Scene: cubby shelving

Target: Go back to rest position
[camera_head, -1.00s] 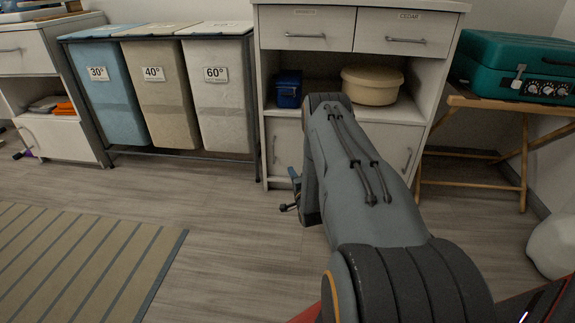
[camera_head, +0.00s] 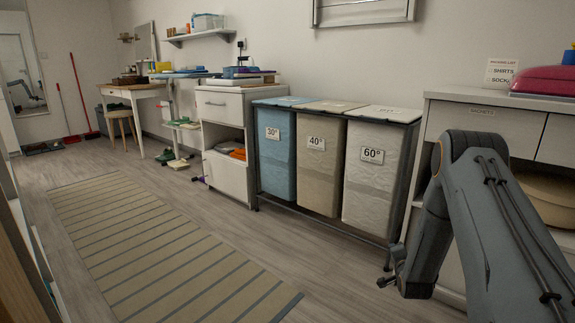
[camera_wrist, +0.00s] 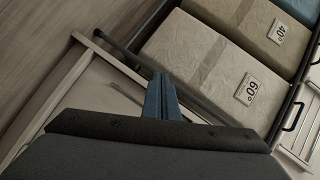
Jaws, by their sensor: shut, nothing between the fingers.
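My gripper (camera_head: 388,281) hangs low at the end of my bent grey arm, in front of the shelf unit at the right of the head view. In the wrist view its two blue fingers (camera_wrist: 162,98) lie together, with nothing between them. They point towards the laundry bins, and the 60° bin (camera_wrist: 205,65) lies beyond them. My arm hides part of the shelf unit.
The 30°, 40° and 60° bins (camera_head: 375,180) stand in a dark frame left of the arm. The drawer unit (camera_head: 470,118) stands close behind my arm. A striped rug (camera_head: 150,245) lies on open floor at left. A desk (camera_head: 140,92) stands farther back.

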